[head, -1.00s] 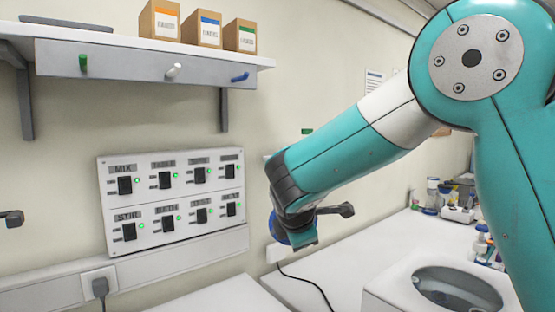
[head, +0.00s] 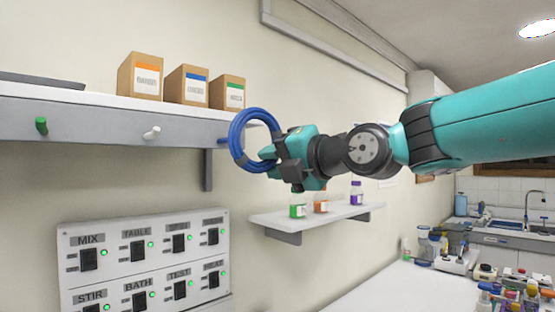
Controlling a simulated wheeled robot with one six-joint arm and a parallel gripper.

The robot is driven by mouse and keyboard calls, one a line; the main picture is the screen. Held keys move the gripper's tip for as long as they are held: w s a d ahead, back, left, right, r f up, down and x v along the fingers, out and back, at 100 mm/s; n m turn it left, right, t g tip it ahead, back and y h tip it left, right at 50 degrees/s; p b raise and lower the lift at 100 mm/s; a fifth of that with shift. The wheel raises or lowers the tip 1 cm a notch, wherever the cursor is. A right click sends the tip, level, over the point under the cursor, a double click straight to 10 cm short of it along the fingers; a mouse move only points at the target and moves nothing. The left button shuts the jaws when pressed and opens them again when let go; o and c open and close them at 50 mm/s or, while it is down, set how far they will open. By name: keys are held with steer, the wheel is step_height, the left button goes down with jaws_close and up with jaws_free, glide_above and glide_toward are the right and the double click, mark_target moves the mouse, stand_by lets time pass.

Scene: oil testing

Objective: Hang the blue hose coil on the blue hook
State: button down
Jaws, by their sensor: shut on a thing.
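The blue hose coil (head: 235,155) is a round ring held upright in front of the right end of the upper shelf's grey rail. My gripper (head: 272,160) comes from the right and is shut on the coil's right side. A small bit of the blue hook (head: 222,141) shows at the coil's left edge; most of it is hidden. I cannot tell whether the coil is around the hook or only in front of it. A green hook (head: 41,125) and a white hook (head: 151,133) stick out of the rail to the left, both empty.
Several labelled cardboard boxes (head: 186,87) stand on the upper shelf (head: 100,104). A lower shelf (head: 325,214) with small bottles is below my gripper. A switch panel (head: 145,262) is on the wall at lower left. A cluttered bench and sink are at the right.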

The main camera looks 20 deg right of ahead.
steer(key=d+f+p+x, duration=0.1)
steer(key=p+x, duration=0.2)
steer(key=x, duration=0.6)
steer(key=shift+w+f, duration=0.15)
steer(key=shift+w, duration=0.05)
stand_by(0.6)
steer(key=shift+a, duration=0.15)
stand_by(0.6)
steer(key=c, duration=0.8)
jaws_free()
